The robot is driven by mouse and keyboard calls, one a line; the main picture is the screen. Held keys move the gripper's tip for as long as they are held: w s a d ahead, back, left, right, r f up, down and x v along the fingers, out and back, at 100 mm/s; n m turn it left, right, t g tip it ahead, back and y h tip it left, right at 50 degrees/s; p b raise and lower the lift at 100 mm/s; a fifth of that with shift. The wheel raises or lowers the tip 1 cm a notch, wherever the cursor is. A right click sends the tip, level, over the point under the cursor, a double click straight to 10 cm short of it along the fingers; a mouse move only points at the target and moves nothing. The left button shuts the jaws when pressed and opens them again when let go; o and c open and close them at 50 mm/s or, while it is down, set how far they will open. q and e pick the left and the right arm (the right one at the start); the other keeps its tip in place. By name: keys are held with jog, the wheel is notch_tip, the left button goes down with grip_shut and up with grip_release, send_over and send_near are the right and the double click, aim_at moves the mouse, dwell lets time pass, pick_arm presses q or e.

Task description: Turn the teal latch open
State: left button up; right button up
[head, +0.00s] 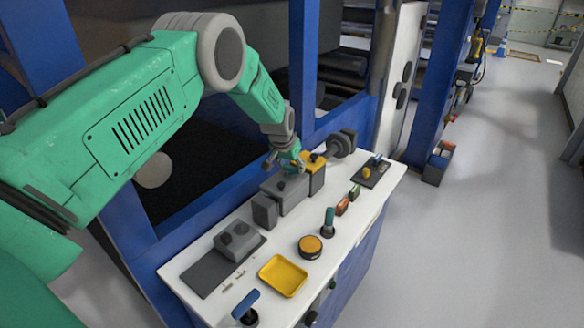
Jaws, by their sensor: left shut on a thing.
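My left gripper (280,165) is at the top of a grey box (292,198) near the back edge of the white table. It is shut on a small teal piece (290,154), which looks like the teal latch. The fingers cover most of it, so I cannot tell how far it is turned. A yellow-topped box (316,168) stands just right of the gripper. A separate teal upright handle (328,218) on a dark base stands nearer the front, apart from the gripper. My right gripper is not in view.
The white table (210,255) also holds a yellow tray (283,276), a round orange-topped button (310,246), a blue-handled lever (245,304), a grey block (238,240) and a dark plate (371,172). A blue frame rises behind. Open floor (470,240) lies right.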

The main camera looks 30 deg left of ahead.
pick_arm(q)
jog(key=n+y+b, duration=0.1)
jog(key=n, duration=0.1)
jog(key=shift+n, duration=0.4)
jog(key=n+y+b, duration=0.1)
jog(key=n+b, duration=0.1)
jog(key=n, duration=0.1)
jog(key=shift+w+f+n+g, duration=0.1)
jog(key=shift+n+g, duration=0.2)
jog(key=shift+g, duration=0.1)
jog(key=n+g+y+b, duration=0.1)
jog(key=n+b, duration=0.2)
jog(key=n, duration=0.1)
jog(key=shift+d+b, duration=0.1)
jog(key=shift+b, duration=0.3)
jog(key=shift+r+n+g+y+b, duration=0.1)
jog(key=shift+n+g+y+b, duration=0.1)
jog(key=shift+n+g+b, duration=0.55)
jog(key=shift+r+n+g+y+b, duration=0.15)
jog(key=shift+n+b, duration=0.3)
jog(key=shift+n, duration=0.7)
jog(key=shift+w, duration=0.1)
jog(key=o, duration=1.2)
jog(key=shift+c, duration=0.2)
jog(key=shift+f, duration=0.1)
